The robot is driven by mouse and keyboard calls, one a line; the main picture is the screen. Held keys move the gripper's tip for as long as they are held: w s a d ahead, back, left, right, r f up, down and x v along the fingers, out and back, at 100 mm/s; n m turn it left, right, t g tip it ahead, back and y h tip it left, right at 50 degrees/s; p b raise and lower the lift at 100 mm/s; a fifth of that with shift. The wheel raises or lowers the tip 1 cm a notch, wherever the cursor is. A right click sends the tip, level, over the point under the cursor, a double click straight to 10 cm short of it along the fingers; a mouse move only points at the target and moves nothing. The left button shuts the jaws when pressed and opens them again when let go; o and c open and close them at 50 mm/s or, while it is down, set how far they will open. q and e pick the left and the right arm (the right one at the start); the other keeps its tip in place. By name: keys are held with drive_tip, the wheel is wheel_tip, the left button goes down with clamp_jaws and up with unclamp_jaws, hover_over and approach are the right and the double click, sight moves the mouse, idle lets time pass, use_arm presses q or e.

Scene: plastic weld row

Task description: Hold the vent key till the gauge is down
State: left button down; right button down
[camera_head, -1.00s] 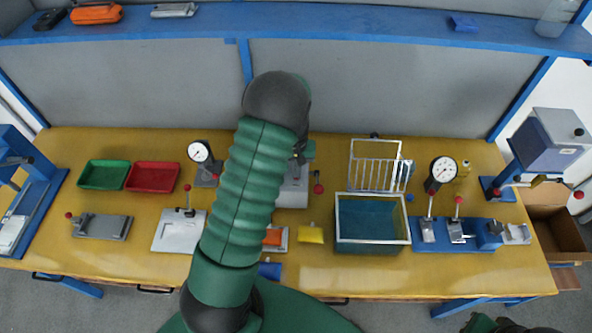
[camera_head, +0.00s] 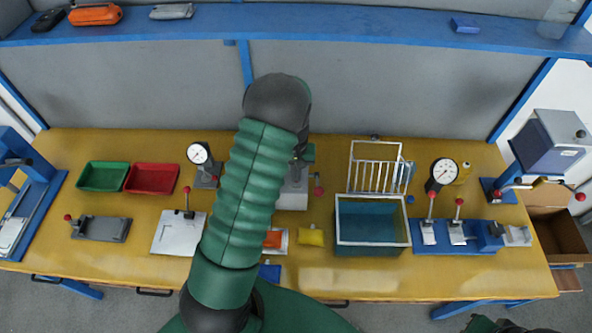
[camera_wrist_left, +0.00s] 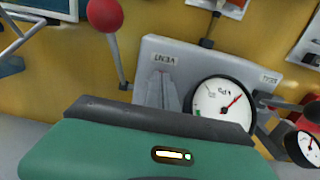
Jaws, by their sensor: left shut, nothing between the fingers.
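My left gripper (camera_wrist_left: 163,75) shows in the left wrist view as narrow grey fingers, shut and empty, at the face of a grey box with two small labels. Whether the fingertips touch the box is unclear. A round white gauge (camera_wrist_left: 222,110) is on the box right of the fingers; its red needle points up and right, away from a green mark at the lower left. I cannot make out the vent key. In the head view my left arm covers much of the pale box (camera_head: 292,198) and hides its gauge. My right gripper is not in view.
A red-knobbed lever (camera_wrist_left: 105,15) rises left of the fingers. A second gauge (camera_wrist_left: 310,145) shows at the right edge. On the bench, a teal tank (camera_head: 372,222) and a yellow block (camera_head: 311,237) stand right of my arm; red (camera_head: 152,177) and green (camera_head: 103,176) trays lie left.

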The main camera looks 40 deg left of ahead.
use_arm(q)
drive_tip(key=shift+s+d+f, duration=0.25)
drive_tip(key=shift+f, duration=0.05)
drive_tip(key=shift+r+p, duration=0.35)
drive_tip(key=shift+p, duration=0.05)
drive_tip(key=r+p, duration=0.3)
drive_tip(key=shift+w+a+r, duration=0.2)
drive_tip(key=shift+w, duration=0.1)
wheel_tip(320, 180, up, 10)
drive_tip(key=b, duration=0.1)
drive_tip(key=shift+a+r+b, duration=0.2)
drive_tip(key=shift+b, duration=0.15)
drive_tip(key=shift+a, duration=0.15)
